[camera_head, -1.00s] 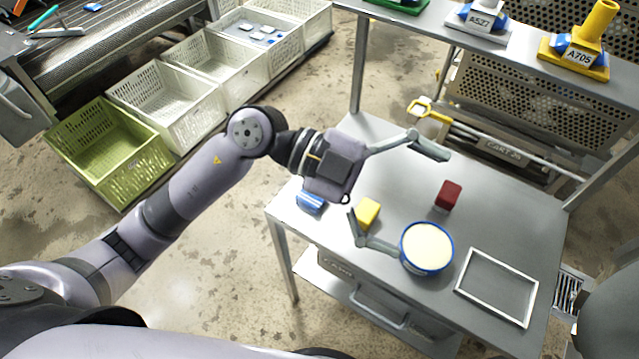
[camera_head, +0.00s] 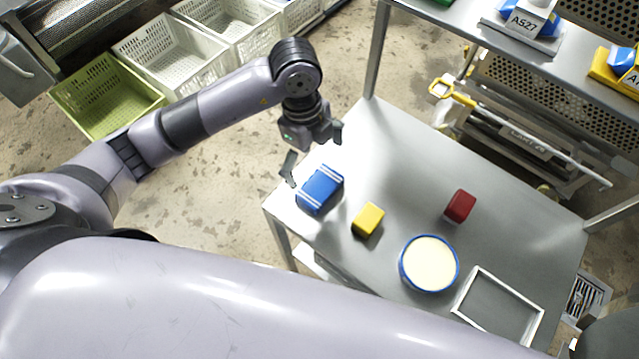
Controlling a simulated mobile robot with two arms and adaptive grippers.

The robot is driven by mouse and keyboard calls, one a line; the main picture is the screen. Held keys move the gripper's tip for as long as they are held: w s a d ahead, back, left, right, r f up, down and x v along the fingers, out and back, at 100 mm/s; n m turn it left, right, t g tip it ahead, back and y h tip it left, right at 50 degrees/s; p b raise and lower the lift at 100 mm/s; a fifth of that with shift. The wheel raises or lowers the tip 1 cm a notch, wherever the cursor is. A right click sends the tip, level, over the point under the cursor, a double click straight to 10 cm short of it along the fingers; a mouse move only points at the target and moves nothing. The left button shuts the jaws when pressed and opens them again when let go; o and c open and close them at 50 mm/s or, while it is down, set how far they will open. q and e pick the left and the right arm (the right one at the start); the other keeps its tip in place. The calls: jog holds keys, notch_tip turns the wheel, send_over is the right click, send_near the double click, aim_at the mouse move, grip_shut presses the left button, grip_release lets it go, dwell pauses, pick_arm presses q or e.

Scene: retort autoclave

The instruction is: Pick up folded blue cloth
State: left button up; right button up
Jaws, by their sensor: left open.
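The folded blue cloth (camera_head: 320,190) with white stripes lies at the left end of the grey metal table (camera_head: 400,155). My left gripper (camera_head: 314,156) is above and just behind the cloth in the picture, pointing down. Its two fingers are spread apart with nothing between them. One finger is near the cloth's upper left side; I cannot tell the exact height gap. My right gripper is not in view.
A yellow block (camera_head: 368,219), a red block (camera_head: 460,205), a round blue-rimmed tub (camera_head: 429,264) and a white rectangular frame (camera_head: 498,308) are on the table. Crates (camera_head: 105,98) stand on the floor at left.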

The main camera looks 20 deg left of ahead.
aim_at(319, 186)
pick_arm(q)
jog(key=f, duration=0.3)
jog(key=shift+w+d+f, duration=0.1)
jog(key=shift+d, duration=0.1)
jog(key=shift+f, duration=0.55)
jog(key=shift+d+f+p, duration=0.1)
jog(key=shift+f+p, duration=0.15)
jog(key=shift+p, duration=0.2)
jog(key=f, duration=0.2)
jog(key=f+p, duration=0.1)
jog(key=shift+s+d+f, duration=0.3)
jog(key=shift+s+d, duration=0.05)
jog(key=shift+f, duration=0.5)
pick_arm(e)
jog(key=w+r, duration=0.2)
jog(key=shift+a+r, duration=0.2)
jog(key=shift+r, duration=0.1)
pick_arm(q)
jog(key=shift+c, duration=0.6)
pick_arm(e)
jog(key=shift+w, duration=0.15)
pick_arm(q)
jog(key=c, duration=0.6)
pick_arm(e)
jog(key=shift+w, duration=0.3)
